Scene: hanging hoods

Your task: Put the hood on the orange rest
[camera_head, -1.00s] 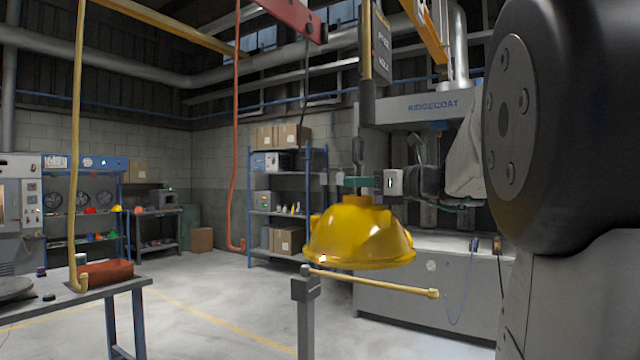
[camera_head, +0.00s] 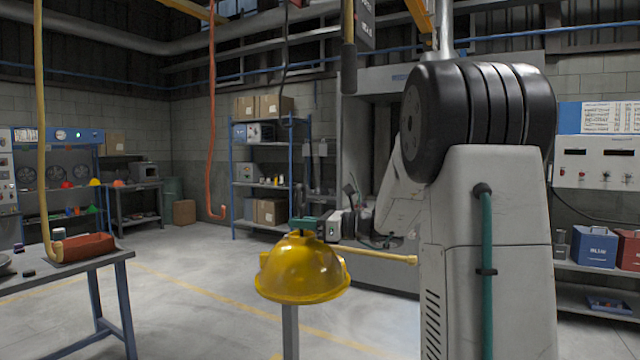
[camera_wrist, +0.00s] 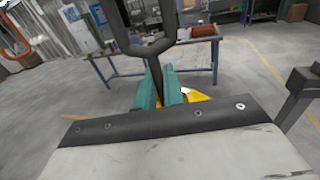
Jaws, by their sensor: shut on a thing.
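The yellow domed hood (camera_head: 303,270) hangs dome side up below my gripper (camera_head: 305,224) in the head view. In the wrist view the green fingers of my gripper (camera_wrist: 159,88) are shut on the hood's dark stem, with a dark hook shape (camera_wrist: 146,45) above them. Only a bit of the yellow hood (camera_wrist: 194,95) shows behind the fingers. Whether hood and bar touch is unclear.
A grey post top (camera_wrist: 301,82) stands right of my gripper in the wrist view. A table (camera_head: 85,268) with a red tray (camera_head: 85,247) is at left. A red-orange hose (camera_head: 212,110) and a dark rod (camera_head: 348,70) hang overhead. Floor beyond the hood is clear.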

